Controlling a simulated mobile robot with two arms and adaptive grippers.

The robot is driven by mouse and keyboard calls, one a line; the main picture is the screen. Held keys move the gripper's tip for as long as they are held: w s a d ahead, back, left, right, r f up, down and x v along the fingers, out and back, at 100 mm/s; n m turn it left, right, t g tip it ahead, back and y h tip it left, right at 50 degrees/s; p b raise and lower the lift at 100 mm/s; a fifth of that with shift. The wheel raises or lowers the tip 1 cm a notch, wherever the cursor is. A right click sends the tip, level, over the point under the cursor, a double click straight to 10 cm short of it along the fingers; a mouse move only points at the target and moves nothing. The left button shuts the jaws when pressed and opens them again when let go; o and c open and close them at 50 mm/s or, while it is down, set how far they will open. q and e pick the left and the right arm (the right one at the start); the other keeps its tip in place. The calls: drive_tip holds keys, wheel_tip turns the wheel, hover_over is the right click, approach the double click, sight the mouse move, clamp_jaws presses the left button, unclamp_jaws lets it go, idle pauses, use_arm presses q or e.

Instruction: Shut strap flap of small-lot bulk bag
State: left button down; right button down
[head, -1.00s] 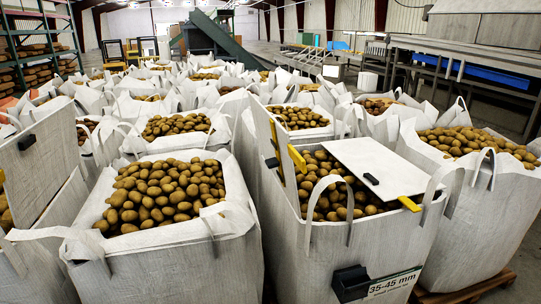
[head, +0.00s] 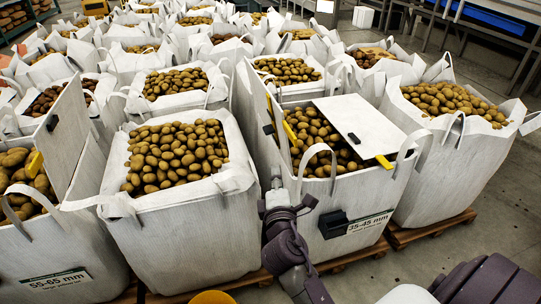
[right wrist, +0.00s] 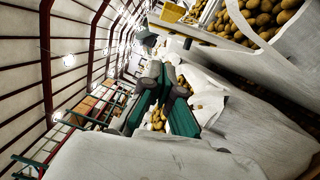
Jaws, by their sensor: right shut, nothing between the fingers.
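The small-lot bulk bag, labelled 35-45 mm (head: 345,190), is a white open-topped bag filled with potatoes (head: 312,132). A white flap panel (head: 360,112) with a dark tab and a yellow piece lies over the right part of its mouth. Another white panel (head: 256,92) stands upright at its left side, with a dark tab and a yellow strip. A black box (head: 333,224) sits on the bag's front. My right gripper (head: 276,188) is shut and empty at the bag's front left corner, below the rim; contact is unclear. My left gripper is out of view.
A 55-65 mm bag (head: 60,260) stands at left with a raised panel. An unlabelled full bag (head: 195,240) stands between them, and another (head: 440,165) at right. Bags crowd the rear. Strap loops (head: 319,160) rise above the rims. Bare floor (head: 480,235) lies at the right.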

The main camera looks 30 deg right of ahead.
drive_tip(key=w+d+p, duration=0.4)
drive_tip(key=w+d, duration=0.3)
drive_tip(key=d, duration=0.1)
drive_tip(key=shift+r, duration=0.4)
drive_tip(key=shift+w+d, duration=0.1)
drive_tip(key=shift+w, duration=0.05)
